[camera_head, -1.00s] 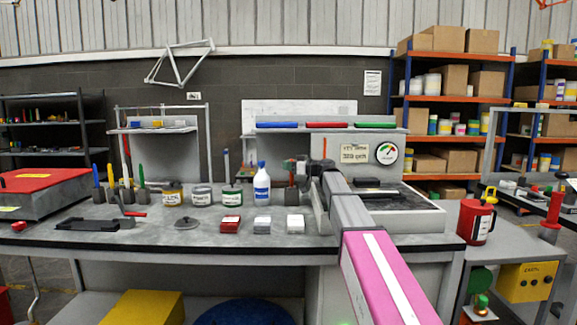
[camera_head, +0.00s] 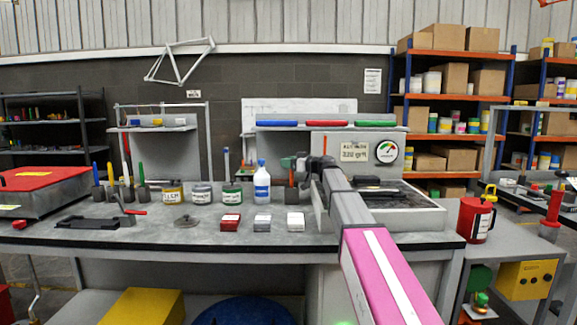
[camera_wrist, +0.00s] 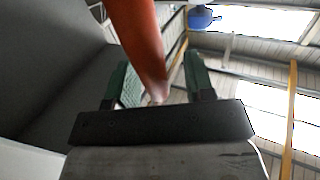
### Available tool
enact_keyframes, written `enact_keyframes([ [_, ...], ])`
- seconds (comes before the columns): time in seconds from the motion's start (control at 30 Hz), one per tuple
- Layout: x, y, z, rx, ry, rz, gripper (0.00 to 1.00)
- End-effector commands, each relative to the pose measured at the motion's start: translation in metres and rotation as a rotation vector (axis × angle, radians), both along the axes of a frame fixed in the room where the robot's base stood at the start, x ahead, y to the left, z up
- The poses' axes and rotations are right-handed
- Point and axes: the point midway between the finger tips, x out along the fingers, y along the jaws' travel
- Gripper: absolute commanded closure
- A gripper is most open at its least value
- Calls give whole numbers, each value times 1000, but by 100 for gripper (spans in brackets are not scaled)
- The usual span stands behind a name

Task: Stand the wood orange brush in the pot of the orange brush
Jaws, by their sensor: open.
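An orange brush (camera_head: 291,178) stands upright on the bench, left of the grey tray, with a dark shape at its foot that looks like a pot. My gripper (camera_head: 290,162) is at the upper part of this brush. In the wrist view the orange handle (camera_wrist: 140,45) rises between the green-padded fingers of my gripper (camera_wrist: 155,85), which are apart; whether either pad touches it I cannot tell. At the left of the bench a row of dark pots holds a blue brush (camera_head: 96,174), a yellow brush (camera_head: 111,173), a taller red-orange one (camera_head: 126,148) and a green brush (camera_head: 141,174).
Labelled tins (camera_head: 172,192) and a white-blue bottle (camera_head: 262,185) stand left of my gripper. Small red, grey and white boxes (camera_head: 262,222) lie in front.

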Motion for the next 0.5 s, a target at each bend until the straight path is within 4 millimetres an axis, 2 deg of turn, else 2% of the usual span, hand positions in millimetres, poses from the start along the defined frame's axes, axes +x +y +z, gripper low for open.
enact_keyframes([
  [0.17,1,0,31,0,-4,0,51],
  [0.5,-45,45,68,0,-1,1,51],
])
